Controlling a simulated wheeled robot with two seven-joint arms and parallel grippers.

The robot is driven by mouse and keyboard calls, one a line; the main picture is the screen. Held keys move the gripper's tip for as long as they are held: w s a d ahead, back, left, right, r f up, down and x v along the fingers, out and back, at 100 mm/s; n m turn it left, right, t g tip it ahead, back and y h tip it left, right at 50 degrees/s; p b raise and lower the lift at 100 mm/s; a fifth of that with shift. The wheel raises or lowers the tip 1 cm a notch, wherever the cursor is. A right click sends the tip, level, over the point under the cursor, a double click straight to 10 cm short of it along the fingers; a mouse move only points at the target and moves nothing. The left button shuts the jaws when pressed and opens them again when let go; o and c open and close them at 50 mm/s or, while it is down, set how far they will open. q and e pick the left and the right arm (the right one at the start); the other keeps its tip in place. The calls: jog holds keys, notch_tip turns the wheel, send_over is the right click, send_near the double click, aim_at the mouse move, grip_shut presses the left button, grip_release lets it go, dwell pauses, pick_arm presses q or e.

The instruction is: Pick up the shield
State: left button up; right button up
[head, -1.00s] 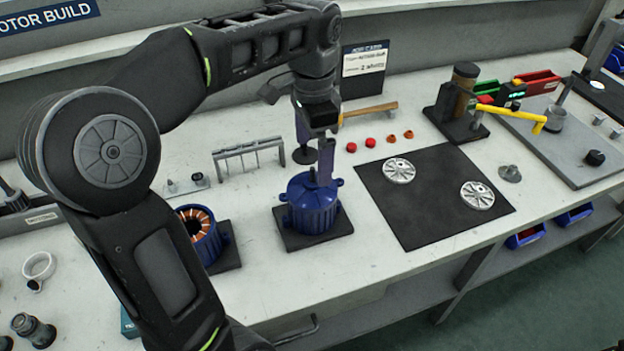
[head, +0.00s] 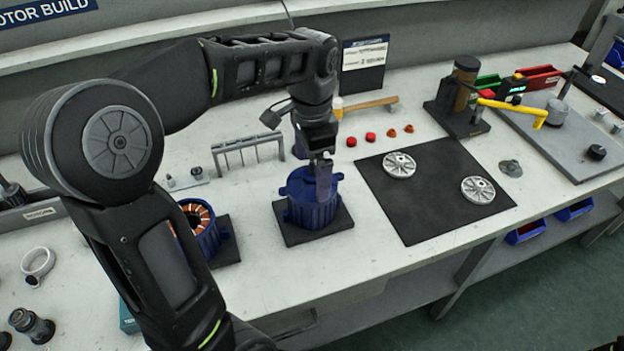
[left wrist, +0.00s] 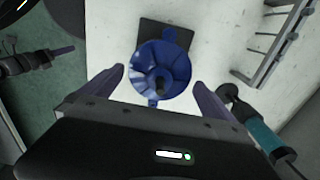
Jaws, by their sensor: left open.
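No part is labelled as the shield. Two silver round vented discs lie flat on the black mat, one nearer the left (head: 399,165) and one nearer the right (head: 478,190); they look like end shields. My left gripper (head: 321,180) is open and empty, pointing down at the blue finned housing (head: 303,213) on its black pad. In the left wrist view the blue housing (left wrist: 162,72) shows from above, with a dark centre, between and beyond the open fingers (left wrist: 158,80). In the left wrist view, what looks like my right gripper (left wrist: 58,52) is at the left edge.
A second blue housing with copper windings (head: 200,225) stands left, partly behind my arm. A metal rack (head: 248,150), a hammer (head: 368,104), and red and orange caps (head: 371,137) lie behind. A yellow-handled press (head: 510,106) stands right. The black mat (head: 430,215) has free room.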

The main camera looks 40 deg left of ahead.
pick_arm(q)
notch_tip(320, 180, down, 2)
dwell(0.6)
jog(key=shift+r, duration=0.1)
jog(key=c, duration=0.9)
